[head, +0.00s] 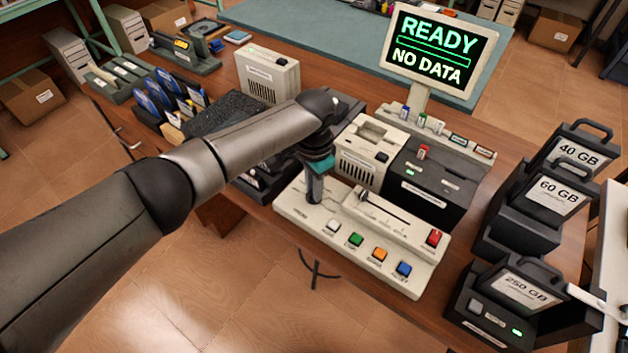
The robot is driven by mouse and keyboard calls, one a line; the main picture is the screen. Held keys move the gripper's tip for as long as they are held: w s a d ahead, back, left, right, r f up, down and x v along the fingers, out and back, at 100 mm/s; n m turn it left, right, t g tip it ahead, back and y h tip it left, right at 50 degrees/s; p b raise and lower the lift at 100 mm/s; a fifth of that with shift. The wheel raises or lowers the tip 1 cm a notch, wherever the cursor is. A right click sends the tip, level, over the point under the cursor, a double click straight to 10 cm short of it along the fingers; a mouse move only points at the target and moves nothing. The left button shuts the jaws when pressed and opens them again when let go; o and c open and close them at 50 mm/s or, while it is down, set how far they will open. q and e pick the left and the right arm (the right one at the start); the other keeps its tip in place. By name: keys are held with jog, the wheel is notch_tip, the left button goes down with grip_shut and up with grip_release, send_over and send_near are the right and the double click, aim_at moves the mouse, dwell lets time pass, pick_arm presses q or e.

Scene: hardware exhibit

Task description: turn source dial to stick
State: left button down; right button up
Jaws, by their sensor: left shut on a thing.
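A cream control panel (345,236) lies on the wooden table, with white, green, orange, blue and red buttons and a slider (364,196) along its upper part. My left gripper (315,190) points down at the panel's left end, its fingers shut on what appears to be the source dial. The fingers hide most of the dial, so its pointer and setting cannot be read.
A cream unit (362,150) and a black box (435,188) stand just behind the panel. Drives labelled 40 GB (578,154), 60 GB (558,194) and 250 GB (524,290) stand at the right. My left arm crosses above the table's left part.

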pick_arm(q)
jog(key=m+p, duration=0.1)
jog(key=m, duration=0.2)
jog(key=shift+m, duration=0.4)
jog(key=m, duration=0.4)
jog(key=shift+p, duration=0.3)
jog(key=shift+m, duration=0.3)
jog(key=c, duration=0.8)
grip_release()
notch_tip(320, 180, up, 15)
jog(key=p, duration=0.3)
jog(key=shift+r, duration=0.15)
